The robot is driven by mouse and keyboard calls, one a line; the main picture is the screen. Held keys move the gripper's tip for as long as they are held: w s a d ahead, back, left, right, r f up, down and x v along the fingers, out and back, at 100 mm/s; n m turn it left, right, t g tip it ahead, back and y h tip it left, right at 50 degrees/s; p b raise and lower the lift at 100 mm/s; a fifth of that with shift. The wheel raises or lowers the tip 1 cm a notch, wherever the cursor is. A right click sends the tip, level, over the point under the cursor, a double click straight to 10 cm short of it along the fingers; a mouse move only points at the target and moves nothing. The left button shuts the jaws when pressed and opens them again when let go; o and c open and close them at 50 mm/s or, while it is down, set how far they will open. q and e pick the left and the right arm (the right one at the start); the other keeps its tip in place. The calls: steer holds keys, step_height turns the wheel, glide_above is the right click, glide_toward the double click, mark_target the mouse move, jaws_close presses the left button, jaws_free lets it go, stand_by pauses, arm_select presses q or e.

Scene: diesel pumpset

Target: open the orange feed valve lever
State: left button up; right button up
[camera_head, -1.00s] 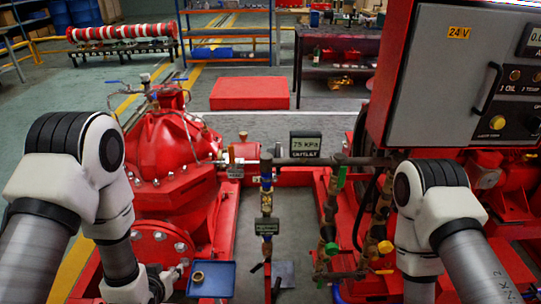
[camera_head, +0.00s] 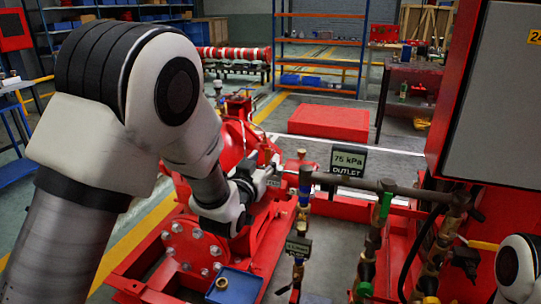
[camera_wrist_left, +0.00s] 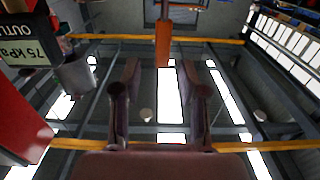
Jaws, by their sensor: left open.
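The orange feed valve lever (camera_wrist_left: 163,42) shows in the left wrist view as an upright orange bar at the top centre. My left gripper (camera_wrist_left: 160,85) is open, with one finger to each side of the lever's line. The lever appears just beyond the fingertips, and I see no contact. In the head view my left gripper (camera_head: 262,176) reaches in beside the pipework, left of the outlet display (camera_head: 348,160). The lever is hard to make out there among the arm and red parts. My right gripper is out of view.
A grey horizontal pipe (camera_head: 375,184) runs right from there. A blue tray (camera_head: 236,286) lies below. A grey control cabinet (camera_head: 505,110) stands at right.

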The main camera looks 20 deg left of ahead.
mark_target(266, 154)
arm_select(q)
steer(key=w, duration=0.4)
steer(key=shift+w+a+f, duration=0.1)
steer(key=shift+w, duration=0.15)
jaws_close()
steer(key=shift+a, duration=0.1)
steer(key=a+f+n+b, duration=0.5)
steer(key=a+f+n, duration=0.2)
steer(key=n, duration=1.1)
steer(key=shift+a+f, duration=0.15)
steer(key=shift+f, duration=0.15)
steer(key=shift+w, duration=0.1)
